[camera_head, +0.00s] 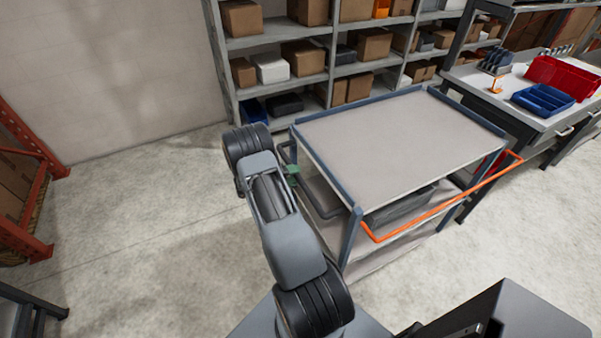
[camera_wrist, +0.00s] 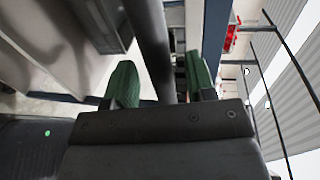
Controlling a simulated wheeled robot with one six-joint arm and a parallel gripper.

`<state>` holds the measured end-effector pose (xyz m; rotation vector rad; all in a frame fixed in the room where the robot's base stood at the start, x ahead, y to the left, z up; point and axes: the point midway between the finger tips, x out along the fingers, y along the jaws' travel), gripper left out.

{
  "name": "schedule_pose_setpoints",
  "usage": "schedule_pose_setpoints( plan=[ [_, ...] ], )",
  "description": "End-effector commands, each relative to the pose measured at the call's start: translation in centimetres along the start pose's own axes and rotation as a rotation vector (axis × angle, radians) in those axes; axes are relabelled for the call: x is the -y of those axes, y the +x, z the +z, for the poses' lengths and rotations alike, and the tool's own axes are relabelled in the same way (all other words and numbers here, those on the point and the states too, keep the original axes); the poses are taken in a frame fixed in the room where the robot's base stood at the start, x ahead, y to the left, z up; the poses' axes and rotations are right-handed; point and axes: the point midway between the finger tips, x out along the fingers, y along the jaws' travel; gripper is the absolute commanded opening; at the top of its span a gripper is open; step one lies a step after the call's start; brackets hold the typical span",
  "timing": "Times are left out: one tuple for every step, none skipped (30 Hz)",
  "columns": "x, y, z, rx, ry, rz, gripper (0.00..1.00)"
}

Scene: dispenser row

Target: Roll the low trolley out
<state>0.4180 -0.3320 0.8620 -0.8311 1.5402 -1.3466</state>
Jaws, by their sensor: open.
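A trolley with a grey top (camera_head: 400,135), blue-grey frame and lower shelves stands right of my arm. An orange rail (camera_head: 445,208) runs along its near side. A dark bar (camera_head: 322,204) sticks out at its left end, below the top. My gripper (camera_head: 292,170) is at that left end, partly hidden by my arm. In the wrist view my gripper (camera_wrist: 160,85) has its two green fingers apart, and a dark bar (camera_wrist: 150,45) passes between them. I cannot tell whether either finger touches it.
Shelving with cardboard boxes (camera_head: 303,57) stands behind the trolley. A workbench with a red bin (camera_head: 562,76) and a blue bin (camera_head: 543,99) stands at the right. An orange rack (camera_head: 40,165) is at the far left. The floor (camera_head: 150,210) left of my arm is clear.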

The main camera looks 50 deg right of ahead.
Motion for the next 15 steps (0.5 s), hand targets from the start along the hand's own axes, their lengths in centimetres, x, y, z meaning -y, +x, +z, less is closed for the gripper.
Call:
schedule_pose_setpoints(
  plan=[
    [0.1,0.7,-0.1,-0.003,0.000,0.001,0.51],
    [0.1,1.1,0.0,-0.002,0.000,0.001,0.51],
    [0.1,1.6,0.0,-0.002,0.001,0.001,0.51],
    [0.1,1.8,0.0,-0.002,0.001,0.001,0.51],
    [0.1,2.1,0.0,-0.001,0.001,0.001,0.51],
    [0.1,2.4,0.0,0.000,0.001,0.001,0.51],
    [0.1,2.6,0.0,0.000,0.001,0.001,0.51],
    [0.1,2.7,0.0,-0.001,0.001,0.001,0.51],
    [0.0,2.9,0.0,-0.001,0.001,0.001,0.51],
    [0.0,3.0,0.0,-0.001,0.002,0.001,0.51],
    [0.0,3.1,0.0,-0.001,0.002,0.001,0.51],
    [0.0,3.1,0.0,0.000,0.002,0.001,0.51],
    [0.0,3.2,0.0,0.000,0.002,0.001,0.51],
    [0.0,3.2,0.0,0.000,0.002,0.001,0.51],
    [0.0,3.2,0.0,0.000,0.002,0.001,0.51]
  ],
)
